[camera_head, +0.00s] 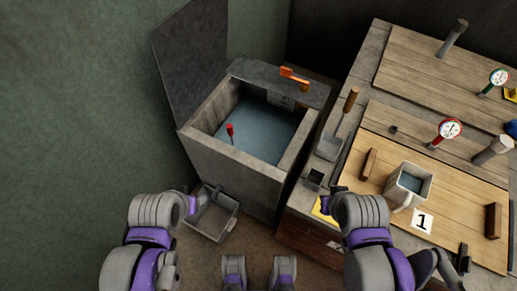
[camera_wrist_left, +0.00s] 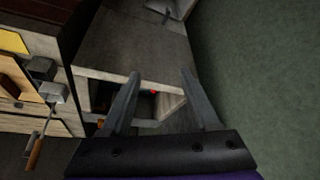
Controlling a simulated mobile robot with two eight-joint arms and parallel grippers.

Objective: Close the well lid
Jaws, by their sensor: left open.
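The well is a grey stone box (camera_head: 235,170) with bluish water (camera_head: 262,128) inside; its front wall shows upside down in the left wrist view (camera_wrist_left: 150,60). A dark flat well lid (camera_head: 192,60) stands raised, tilted up at the well's back left. A small red-tipped item (camera_head: 230,129) stands in the opening. My left gripper (camera_head: 198,200) is in front of the well's left side, apart from the lid; in its wrist view the two fingers (camera_wrist_left: 160,95) are spread, with nothing clearly held. My right gripper (camera_head: 325,204) is by the counter's front left corner; its jaws are unclear.
A dark slab (camera_head: 265,78) with an orange handle (camera_head: 293,77) covers the well's back edge. A grey tray (camera_head: 226,226) is on the floor before the well. The counter at right carries a scoop (camera_head: 329,147), a measuring cup (camera_head: 398,199), gauges (camera_head: 450,128) and wooden boards (camera_head: 455,168).

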